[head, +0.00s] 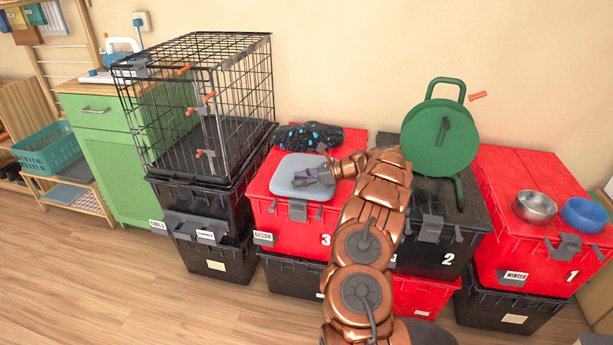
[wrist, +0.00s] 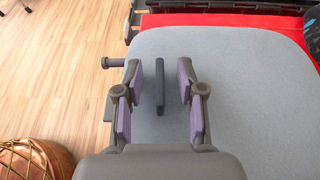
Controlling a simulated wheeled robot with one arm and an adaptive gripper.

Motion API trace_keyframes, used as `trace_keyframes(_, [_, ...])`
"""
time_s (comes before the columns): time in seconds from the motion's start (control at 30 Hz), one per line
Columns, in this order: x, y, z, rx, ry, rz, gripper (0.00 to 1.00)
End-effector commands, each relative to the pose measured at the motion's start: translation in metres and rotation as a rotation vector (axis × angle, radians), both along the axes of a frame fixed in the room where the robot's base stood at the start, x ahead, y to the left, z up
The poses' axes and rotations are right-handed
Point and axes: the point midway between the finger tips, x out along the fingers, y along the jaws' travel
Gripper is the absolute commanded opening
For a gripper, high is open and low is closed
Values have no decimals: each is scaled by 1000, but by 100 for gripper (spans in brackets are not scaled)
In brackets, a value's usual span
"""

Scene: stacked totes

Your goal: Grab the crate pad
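The crate pad (head: 290,189) is a flat grey-blue pad with rounded corners, lying on the red tote marked 3 (head: 272,220). In the wrist view the pad (wrist: 245,85) fills the middle and right, with a thin dark strip (wrist: 159,80) on its top. My gripper (head: 310,177) is over the pad. In the wrist view its purple-padded fingers (wrist: 159,88) are apart, one on each side of the dark strip, with gaps on both sides. I cannot tell whether the fingertips touch the pad.
A black wire crate (head: 205,95) stands on black totes at the left. A dark, blue-spotted item (head: 308,136) lies behind the pad. A green reel (head: 440,138) stands on tote 2 at the right. Two bowls (head: 535,207) sit on tote 1. The floor in front is clear.

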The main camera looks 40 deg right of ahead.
Motion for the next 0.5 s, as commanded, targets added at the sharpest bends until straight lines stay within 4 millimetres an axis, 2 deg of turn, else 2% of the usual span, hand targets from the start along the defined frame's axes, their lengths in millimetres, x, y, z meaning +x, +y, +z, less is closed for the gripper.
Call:
trace_keyframes(0.07, [0,0,0,0,0,0,39])
trace_keyframes(0.43, [0,0,0,0,0,-1,0])
trace_keyframes(0.5, [0,0,0,0,0,-1,0])
